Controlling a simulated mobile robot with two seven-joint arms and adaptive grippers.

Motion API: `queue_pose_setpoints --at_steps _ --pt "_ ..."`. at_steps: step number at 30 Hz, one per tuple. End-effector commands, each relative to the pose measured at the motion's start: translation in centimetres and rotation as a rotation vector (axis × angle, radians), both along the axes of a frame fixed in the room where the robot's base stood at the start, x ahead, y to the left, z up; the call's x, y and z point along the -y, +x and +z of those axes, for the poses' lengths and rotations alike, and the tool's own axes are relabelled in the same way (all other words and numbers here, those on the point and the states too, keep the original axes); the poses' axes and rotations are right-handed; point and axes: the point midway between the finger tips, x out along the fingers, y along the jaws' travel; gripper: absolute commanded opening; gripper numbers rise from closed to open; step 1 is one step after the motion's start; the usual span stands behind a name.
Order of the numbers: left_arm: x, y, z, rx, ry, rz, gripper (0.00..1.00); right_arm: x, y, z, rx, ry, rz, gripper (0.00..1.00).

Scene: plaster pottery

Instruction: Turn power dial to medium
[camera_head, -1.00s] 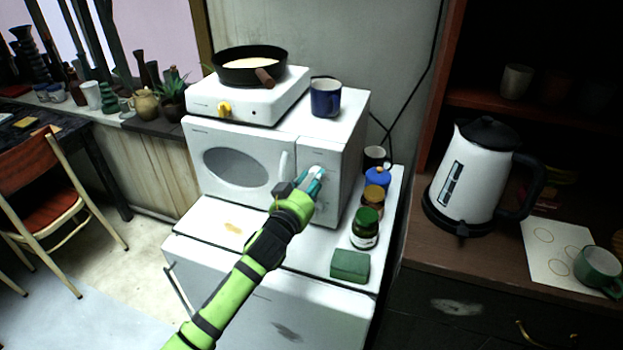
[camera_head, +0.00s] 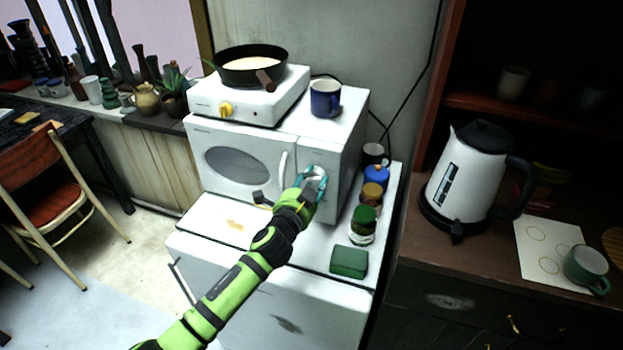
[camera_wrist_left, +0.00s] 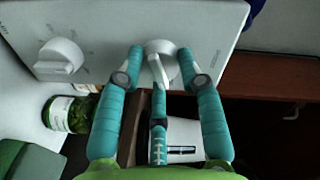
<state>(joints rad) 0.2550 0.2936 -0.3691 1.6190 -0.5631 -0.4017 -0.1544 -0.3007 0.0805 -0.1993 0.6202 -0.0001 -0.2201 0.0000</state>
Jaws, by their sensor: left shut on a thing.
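The white microwave (camera_head: 238,165) stands on a white cabinet, its control panel at the right of its door. In the left wrist view the panel (camera_wrist_left: 110,22) carries two white dials. One dial (camera_wrist_left: 158,46) sits between the teal fingertips of my left gripper (camera_wrist_left: 160,60). The other dial (camera_wrist_left: 60,58), ringed by small markings, is free at the left of that view. In the head view my left gripper (camera_head: 312,178) is at the upper part of the panel, closed around the dial and partly hiding it. The held dial's markings are not readable. My right gripper is not in view.
A hot plate (camera_head: 275,98) with a pan (camera_head: 240,72) and a blue mug (camera_head: 325,98) stand on the microwave. A kettle (camera_head: 465,185) stands farther right.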

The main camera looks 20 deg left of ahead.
Motion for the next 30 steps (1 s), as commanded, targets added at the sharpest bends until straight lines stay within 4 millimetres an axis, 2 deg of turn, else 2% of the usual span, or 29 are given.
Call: queue_pose_setpoints --at_steps 1,18,30 --pt "0.1 0.1 0.7 0.014 0.045 -0.003 0.04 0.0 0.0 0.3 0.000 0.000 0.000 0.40" --pt "0.2 0.1 0.6 0.032 0.567 -0.002 0.04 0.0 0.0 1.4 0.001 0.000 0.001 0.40" --pt "0.3 0.1 0.5 0.038 0.784 -0.001 0.04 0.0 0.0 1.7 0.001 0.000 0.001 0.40"
